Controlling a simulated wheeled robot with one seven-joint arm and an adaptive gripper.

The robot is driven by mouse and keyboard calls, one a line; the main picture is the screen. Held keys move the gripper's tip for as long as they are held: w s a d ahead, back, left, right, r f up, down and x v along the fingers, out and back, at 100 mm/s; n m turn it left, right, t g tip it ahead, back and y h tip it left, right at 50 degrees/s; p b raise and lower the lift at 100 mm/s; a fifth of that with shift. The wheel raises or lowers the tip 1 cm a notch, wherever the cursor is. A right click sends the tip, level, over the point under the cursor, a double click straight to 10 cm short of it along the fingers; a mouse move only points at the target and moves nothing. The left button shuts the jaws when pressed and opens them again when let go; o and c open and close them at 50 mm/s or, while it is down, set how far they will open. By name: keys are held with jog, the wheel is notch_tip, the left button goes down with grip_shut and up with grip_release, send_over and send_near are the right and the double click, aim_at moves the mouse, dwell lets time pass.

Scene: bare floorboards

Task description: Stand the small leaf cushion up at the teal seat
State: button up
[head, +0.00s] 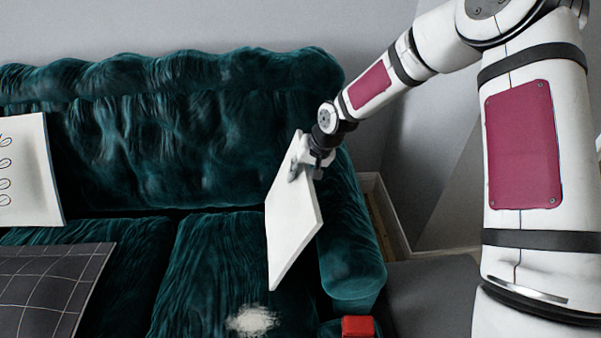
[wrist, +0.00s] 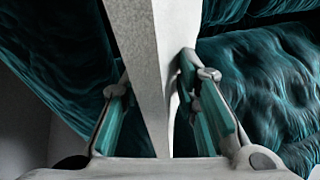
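A white, flat, square cushion (head: 293,215) is held by my gripper (head: 303,160) near its upper edge, tilted above the right seat of the teal sofa (head: 210,250). The side I see is plain; its other face is hidden, so I cannot tell whether it bears leaves. In the wrist view the cushion (wrist: 150,60) runs edge-on between the two fingers of my gripper (wrist: 156,85), which close on it from both sides. I cannot tell whether its lower corner touches the seat. Another white cushion with leaf drawings (head: 25,180) leans upright against the backrest at the far left.
A dark grey cushion with a line grid (head: 50,285) lies on the left seat. A pale fluffy patch (head: 252,321) is on the right seat's front. The sofa's right armrest (head: 350,250) is close beside the held cushion. A red block (head: 357,326) is at the armrest's front.

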jog(key=o, duration=0.5)
jog(key=shift+s, duration=0.1)
jog(key=v, duration=1.2)
jog(key=s+d+r+g+h, duration=0.1)
jog(key=s+d+r+h, duration=0.2)
jog(key=s, duration=0.4)
jog(key=s+d+r+n, duration=0.1)
jog(key=s+d+r, duration=0.2)
jog(key=s+r, duration=0.35)
jog(key=s+d+r+g+h, duration=0.1)
jog(key=s+d+r+h, duration=0.15)
jog(key=s, duration=0.55)
jog(key=s+d+r+y, duration=0.2)
jog(key=s, duration=1.7)
notch_tip(320, 180, up, 16)
jog(key=t+p, duration=0.2)
jog(key=p, duration=1.2)
jog(key=shift+t, duration=0.4)
